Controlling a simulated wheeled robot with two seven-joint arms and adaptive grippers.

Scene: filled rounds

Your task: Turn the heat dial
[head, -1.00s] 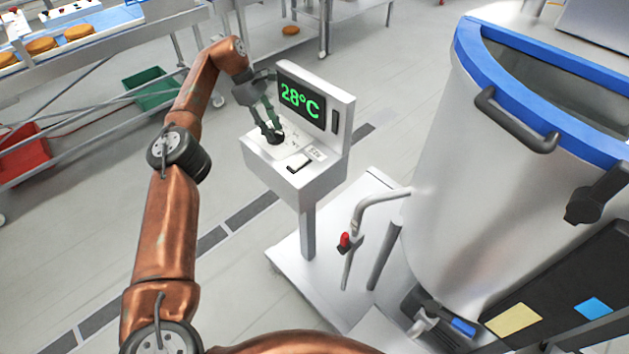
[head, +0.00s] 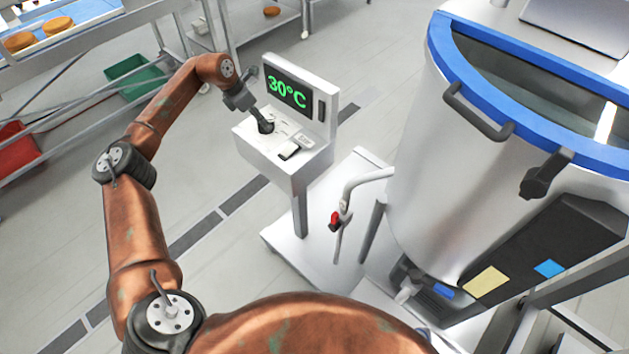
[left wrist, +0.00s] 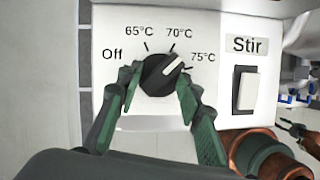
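The heat dial (left wrist: 161,76) is a round black knob with a white pointer on a white panel. Its pointer aims up and right, between the 70°C and 75°C marks. My left gripper (left wrist: 159,80) has one green finger on each side of the dial, and the tips appear to press on its edges. In the head view my left gripper (head: 265,125) reaches down to the control box (head: 300,170), its fingers close together and hiding the dial. The display (head: 288,89) reads 30°C in green.
A Stir rocker switch (left wrist: 246,90) sits just right of the dial. It also shows in the head view (head: 289,151). A large steel kettle (head: 410,150) with a blue rim stands to the right. A green crate (head: 140,82) lies at left. Floor is clear left of the box.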

